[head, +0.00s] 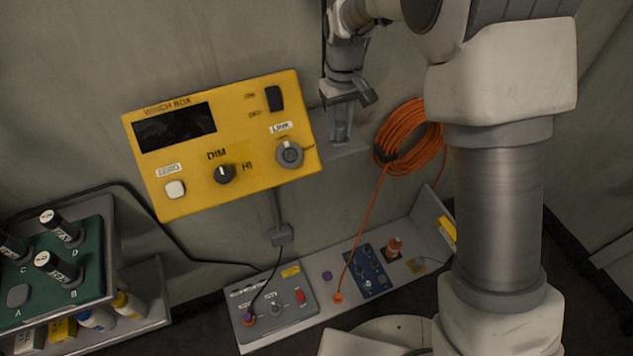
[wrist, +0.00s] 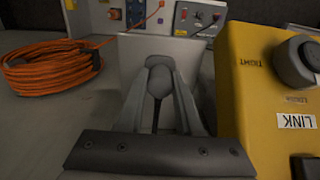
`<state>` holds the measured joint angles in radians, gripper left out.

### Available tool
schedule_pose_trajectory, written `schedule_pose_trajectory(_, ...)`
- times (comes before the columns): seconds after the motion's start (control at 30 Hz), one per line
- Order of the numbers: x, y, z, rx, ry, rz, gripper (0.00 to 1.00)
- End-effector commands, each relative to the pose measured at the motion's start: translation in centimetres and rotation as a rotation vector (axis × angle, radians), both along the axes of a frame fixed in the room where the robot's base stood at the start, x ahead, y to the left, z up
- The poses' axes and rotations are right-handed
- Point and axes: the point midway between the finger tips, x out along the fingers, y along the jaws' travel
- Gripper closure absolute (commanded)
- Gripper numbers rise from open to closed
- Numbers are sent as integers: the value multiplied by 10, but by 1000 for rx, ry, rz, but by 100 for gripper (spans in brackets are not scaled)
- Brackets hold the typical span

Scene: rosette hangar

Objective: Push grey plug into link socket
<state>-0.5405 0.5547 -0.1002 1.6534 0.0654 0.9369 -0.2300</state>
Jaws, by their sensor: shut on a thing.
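The yellow winch box (head: 200,195) is on the wall, its LINK socket (head: 289,154) a round grey fitting at its lower right. In the wrist view the LINK fitting (wrist: 301,61) is at the right edge. My gripper (head: 341,133) is just right of the box, pointing down, apart from the socket. In the wrist view my gripper (wrist: 160,68) is shut on a rounded grey piece, which looks like the grey plug (wrist: 159,82), with a dark cable below it. The plug cannot be made out clearly in the head view.
A pale grey plate (head: 346,149) is behind my fingertips. A coiled orange cable (head: 405,135) hangs to the right. Below are a grey switch panel (head: 285,318) and a blue panel (head: 366,272). A green-topped rack (head: 92,235) with several dark cylinders stands at left.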

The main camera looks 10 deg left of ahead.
Motion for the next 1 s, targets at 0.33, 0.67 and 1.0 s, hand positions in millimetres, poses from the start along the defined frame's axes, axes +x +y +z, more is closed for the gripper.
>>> schedule_pose_trajectory(0.33, 0, 0, 0, 0, 0, 0, 100)
schedule_pose_trajectory(0.67, 0, 0, 0, 0, 0, 0, 100)
schedule_pose_trajectory(1.0, 0, 0, 5, 1, -1, 0, 100)
